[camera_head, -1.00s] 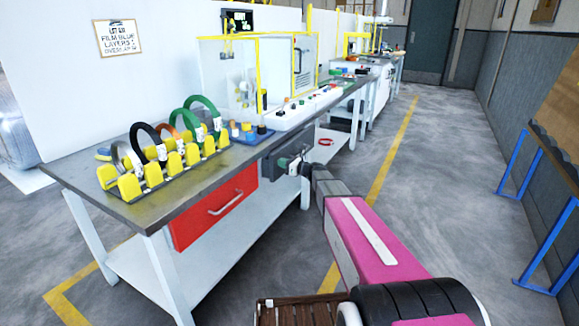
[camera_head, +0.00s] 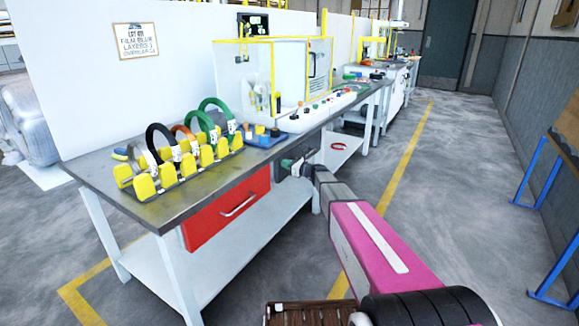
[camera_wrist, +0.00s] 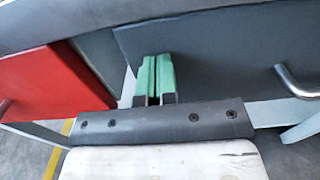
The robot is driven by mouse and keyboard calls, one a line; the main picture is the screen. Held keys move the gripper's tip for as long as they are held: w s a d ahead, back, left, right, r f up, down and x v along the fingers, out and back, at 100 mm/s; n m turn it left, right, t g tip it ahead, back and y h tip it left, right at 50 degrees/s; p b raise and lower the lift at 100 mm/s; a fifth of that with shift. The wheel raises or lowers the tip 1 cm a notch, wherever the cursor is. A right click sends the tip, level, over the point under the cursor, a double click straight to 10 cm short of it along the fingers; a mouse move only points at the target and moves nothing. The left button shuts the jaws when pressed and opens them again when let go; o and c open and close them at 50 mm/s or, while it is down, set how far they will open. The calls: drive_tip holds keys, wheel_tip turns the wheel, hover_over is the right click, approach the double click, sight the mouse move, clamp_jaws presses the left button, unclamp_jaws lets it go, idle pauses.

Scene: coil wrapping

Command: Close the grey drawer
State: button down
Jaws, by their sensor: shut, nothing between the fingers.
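The grey drawer (camera_head: 306,148) is under the worktop, right of the red drawer, and partly hidden behind my gripper in the head view. In the wrist view its flat dark grey front (camera_wrist: 215,60) fills the right side, with a metal handle (camera_wrist: 295,82) at the far right. My gripper (camera_head: 287,163) is at the left part of this front. In the wrist view its green fingers (camera_wrist: 153,70) are together and empty, left of the handle. I cannot tell if they touch the front or how far the drawer stands out.
The red drawer (camera_head: 228,209) is left of the grey one, with its own handle. The worktop (camera_head: 160,206) above carries a yellow rack (camera_head: 178,176) with several rings. A lower white shelf (camera_head: 235,245) is below. Floor to the right is clear.

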drive_tip(key=shift+w+a, duration=0.25)
drive_tip(key=v, duration=1.4)
drive_tip(key=s+a+f+n+g+h, duration=0.1)
drive_tip(key=s+f+n+g+h, duration=0.3)
drive_tip(key=s+n, duration=0.4)
drive_tip(key=s+a+f+n+g+h, duration=0.1)
drive_tip(key=s+f+n+g+h, duration=0.3)
drive_tip(key=s, duration=0.7)
drive_tip(key=s+d+f+n+g+h, duration=0.1)
drive_tip(key=s+d+f+n+h, duration=0.1)
drive_tip(key=s+n, duration=0.4)
drive_tip(key=s+d+f+n+g+h, duration=0.1)
drive_tip(key=s+d+f+n+h, duration=0.1)
drive_tip(key=s+d+n+h, duration=0.3)
drive_tip(key=s+d+n, duration=0.1)
drive_tip(key=s, duration=0.2)
drive_tip(key=shift+s+f+n, duration=0.15)
drive_tip(key=shift+f+n, duration=0.05)
drive_tip(key=shift+n, duration=0.2)
